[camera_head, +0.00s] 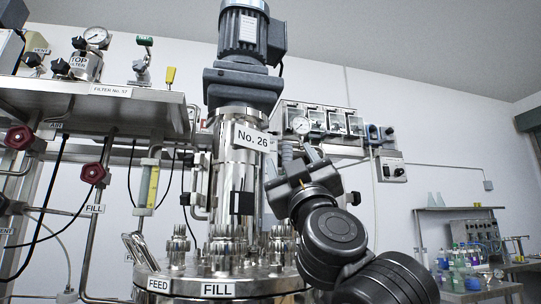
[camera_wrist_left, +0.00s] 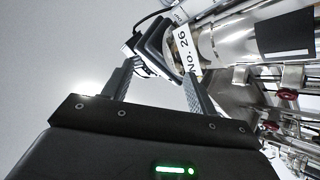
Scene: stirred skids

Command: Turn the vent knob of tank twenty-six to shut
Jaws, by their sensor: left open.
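Tank No. 26 is a steel vessel with a wide flanged lid (camera_head: 255,287), a shiny column (camera_head: 228,165) and a grey motor (camera_head: 250,35) on top. Its white No. 26 tag (camera_head: 255,138) hangs on the column and also shows in the left wrist view (camera_wrist_left: 186,52). FEED and FILL labels sit on the lid's front. I cannot pick out a vent knob on this tank; my arm covers the lid's right side. My left gripper (camera_head: 299,152) is open and empty, fingers up, right of the column; it also shows in the left wrist view (camera_wrist_left: 159,72). My right gripper is out of view.
A steel shelf (camera_head: 60,90) at left carries a filter with gauges. Dark red knobs (camera_head: 19,137) (camera_head: 93,173) sit on pipes below it. A control box (camera_head: 391,167) and switch panel are on the wall behind. A bench with bottles (camera_head: 470,272) stands far right.

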